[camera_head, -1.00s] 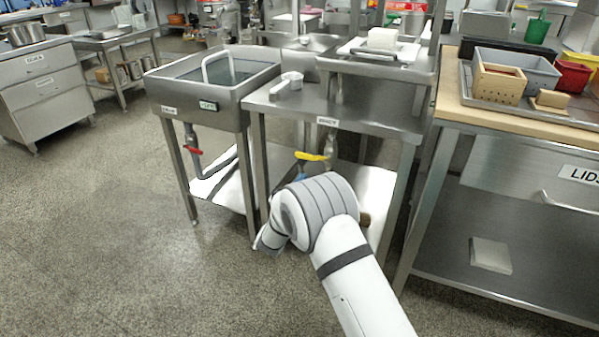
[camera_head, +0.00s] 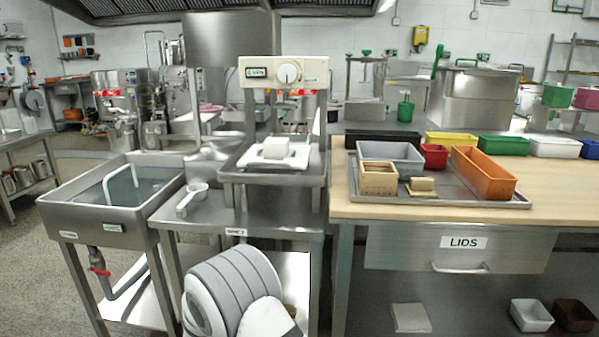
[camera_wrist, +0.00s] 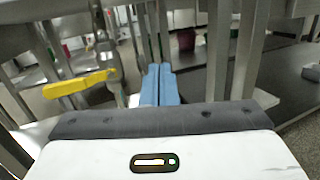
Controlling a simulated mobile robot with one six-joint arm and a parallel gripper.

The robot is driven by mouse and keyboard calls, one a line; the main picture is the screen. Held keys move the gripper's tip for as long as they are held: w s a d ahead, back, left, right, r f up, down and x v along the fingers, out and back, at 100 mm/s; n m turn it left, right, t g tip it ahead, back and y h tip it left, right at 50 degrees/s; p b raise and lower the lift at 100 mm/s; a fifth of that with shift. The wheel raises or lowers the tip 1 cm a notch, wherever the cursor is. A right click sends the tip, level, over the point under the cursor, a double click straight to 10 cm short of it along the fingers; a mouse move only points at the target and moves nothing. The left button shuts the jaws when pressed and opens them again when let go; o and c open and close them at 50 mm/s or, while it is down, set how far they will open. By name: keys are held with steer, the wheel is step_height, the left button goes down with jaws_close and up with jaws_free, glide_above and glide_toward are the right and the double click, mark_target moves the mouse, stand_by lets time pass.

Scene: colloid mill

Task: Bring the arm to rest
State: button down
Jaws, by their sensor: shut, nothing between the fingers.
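My gripper (camera_wrist: 160,86) shows in the wrist view as two blue fingers side by side, shut and empty. They point under a steel bench, among its legs. A yellow valve handle (camera_wrist: 80,84) is to the left of the fingers, apart from them in the picture. In the head view my arm (camera_head: 232,295) is bent low in front of the steel bench, at the bottom edge. The gripper itself is hidden there behind the arm's rounded joint.
A steel sink (camera_head: 110,195) with a red-handled drain valve (camera_head: 99,271) stands left. The steel bench (camera_head: 270,208) carries a white scoop (camera_head: 192,197). A wooden-topped table (camera_head: 345,205) with a tray of containers stands right. Open floor (camera_head: 30,290) shows at the far left.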

steer(key=s+d+r+m+g+h+p, duration=0.1)
steer(key=s+d+r+m+g+p, duration=0.35)
steer(key=d+r, duration=0.4)
steer(key=s+d+r+m+g+h+p, duration=0.1)
steer(key=s+d+r+m+g+p, duration=0.2)
steer(key=d+r+m+g+p, duration=0.45)
steer(key=s+d+r+m+g+h+p, duration=0.1)
steer(key=s+d+r+m+g+p, duration=0.15)
steer(key=d+r, duration=0.75)
steer(key=s+d+r+m+y+p, duration=0.2)
steer(key=s+r+m+y+p, duration=0.3)
steer(key=s+r+m+p, duration=0.3)
steer(key=s+d+r+m+y+p, duration=0.2)
steer(key=s+r+m+y+p, duration=0.3)
steer(key=s, duration=0.7)
step_height(320, 180, up, 4)
steer(key=m+p, duration=0.2)
steer(key=m, duration=0.1)
steer(key=shift+d+r+y+p, duration=0.15)
steer(key=shift+r+y+p, duration=0.05)
steer(key=shift+y+p, duration=0.2)
steer(key=shift+s+g, duration=0.1)
steer(key=shift+g, duration=0.15)
